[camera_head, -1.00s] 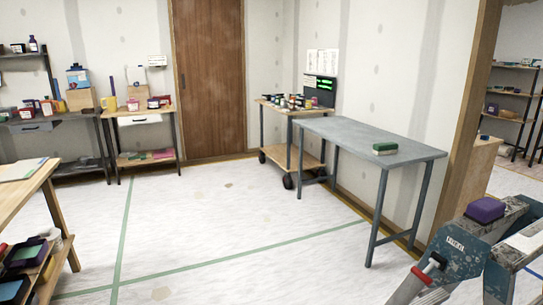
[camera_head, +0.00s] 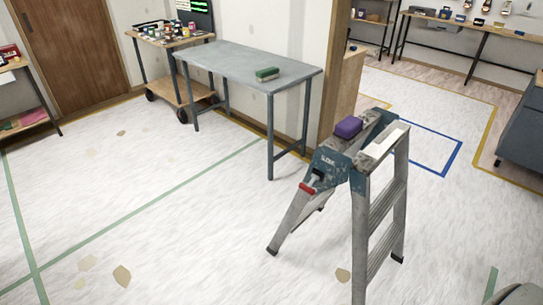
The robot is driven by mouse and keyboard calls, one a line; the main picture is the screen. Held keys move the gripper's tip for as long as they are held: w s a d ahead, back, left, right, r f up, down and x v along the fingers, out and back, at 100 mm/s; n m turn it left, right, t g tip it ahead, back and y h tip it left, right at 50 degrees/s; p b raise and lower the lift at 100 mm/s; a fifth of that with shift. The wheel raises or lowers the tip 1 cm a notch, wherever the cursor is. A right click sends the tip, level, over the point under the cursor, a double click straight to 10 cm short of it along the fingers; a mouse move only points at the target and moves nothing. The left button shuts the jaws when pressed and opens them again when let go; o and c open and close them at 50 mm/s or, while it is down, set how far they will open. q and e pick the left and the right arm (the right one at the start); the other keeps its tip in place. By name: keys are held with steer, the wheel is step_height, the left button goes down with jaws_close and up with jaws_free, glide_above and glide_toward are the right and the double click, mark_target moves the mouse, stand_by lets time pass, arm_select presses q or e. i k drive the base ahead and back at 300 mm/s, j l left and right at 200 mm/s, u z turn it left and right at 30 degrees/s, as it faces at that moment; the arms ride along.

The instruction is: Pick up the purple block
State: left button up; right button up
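The purple block (camera_head: 348,127) sits on the top of a metal stepladder (camera_head: 370,210) with blue upper parts, right of the middle of the head view. Nothing covers the block. Neither of my grippers shows in the view. A grey rounded shape at the bottom right corner may be part of me, but I cannot tell.
A grey table (camera_head: 235,62) with a green block (camera_head: 267,74) stands behind the stepladder. A wheeled cart (camera_head: 150,42) with small jars is left of it. A wooden doorway post (camera_head: 334,80) is behind the stepladder. The pale floor (camera_head: 150,190) at left is clear.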

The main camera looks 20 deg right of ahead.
mark_target(348, 128)
steer(key=l+z, duration=0.15)
steer(key=z, duration=1.1)
steer(key=k+l, duration=0.05)
